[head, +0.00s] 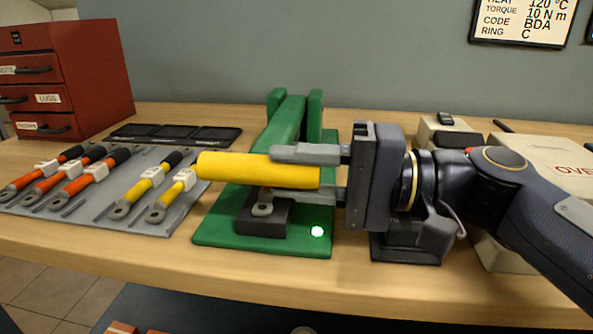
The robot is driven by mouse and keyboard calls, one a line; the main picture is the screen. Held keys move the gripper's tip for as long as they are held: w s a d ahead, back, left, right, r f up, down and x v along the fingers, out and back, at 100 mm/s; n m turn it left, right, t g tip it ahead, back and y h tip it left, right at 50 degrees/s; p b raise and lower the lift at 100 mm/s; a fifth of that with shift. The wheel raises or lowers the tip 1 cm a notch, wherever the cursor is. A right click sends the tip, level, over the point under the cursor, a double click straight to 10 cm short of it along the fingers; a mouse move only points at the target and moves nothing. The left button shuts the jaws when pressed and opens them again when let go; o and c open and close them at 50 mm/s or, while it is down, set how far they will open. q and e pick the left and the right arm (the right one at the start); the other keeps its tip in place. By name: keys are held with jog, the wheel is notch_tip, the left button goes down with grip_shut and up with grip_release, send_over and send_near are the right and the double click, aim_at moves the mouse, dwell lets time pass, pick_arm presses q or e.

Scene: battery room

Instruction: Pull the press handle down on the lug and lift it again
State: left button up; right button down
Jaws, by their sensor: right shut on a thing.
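The green press (292,118) stands on its green base (215,232) in the middle of the workbench. Its yellow handle (245,170) lies crosswise, low over the base, with the green lever sloping down towards me. My right gripper (308,172) comes in from the right and is shut on the handle's right end. Just below the handle is a dark block (268,221) with a grey metal lug (262,209) on it. The handle and gripper partly hide the block's upper side, so I cannot tell whether the press touches the lug. My left gripper is not in view.
A grey board (130,222) with several red and yellow cables lies left. A black tray (175,135) and red drawer cabinet (85,70) stand behind it. A green light (317,231) glows on the base. A pale oven-like box (545,160) stands right.

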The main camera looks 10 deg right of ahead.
jog(key=shift+w+f, duration=0.1)
jog(key=shift+f, duration=0.35)
jog(key=c, duration=1.1)
grip_release()
jog(key=shift+o, duration=0.2)
jog(key=shift+r, duration=0.1)
jog(key=shift+d+r, duration=0.1)
jog(key=shift+d, duration=0.05)
jog(key=shift+d, duration=0.3)
jog(key=p+v, duration=0.1)
jog(key=v, duration=0.6)
jog(key=shift+p, duration=0.4)
